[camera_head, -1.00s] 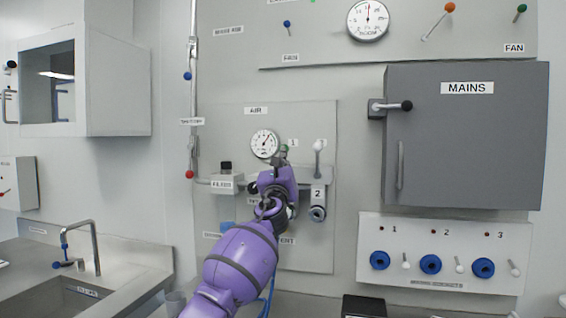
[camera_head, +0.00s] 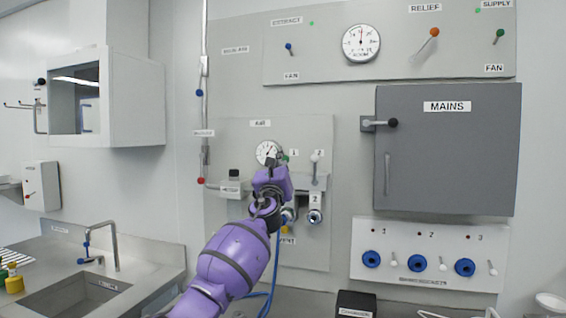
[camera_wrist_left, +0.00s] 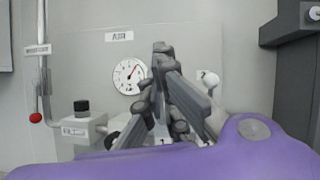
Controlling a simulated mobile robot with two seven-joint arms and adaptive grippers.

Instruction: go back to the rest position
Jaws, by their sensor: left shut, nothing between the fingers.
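My left arm is purple and reaches in from the bottom of the head view. Its dark gripper (camera_head: 273,161) is in front of the AIR panel (camera_head: 235,145), just below the round gauge (camera_head: 268,152). In the left wrist view the gripper fingers (camera_wrist_left: 160,50) come together at their tips, with nothing between them. They partly cover the right side of the gauge (camera_wrist_left: 129,76). Valve lever 2 (camera_head: 316,157) stands to the right of the gripper, and valve 1 is partly hidden behind it. My right gripper is not in view.
The grey MAINS box (camera_head: 450,150) projects from the wall at right, above a panel of blue sockets (camera_head: 430,264). A filter unit (camera_head: 232,187) and a vertical pipe (camera_head: 203,100) are left of the gripper. A sink (camera_head: 85,298) is at lower left.

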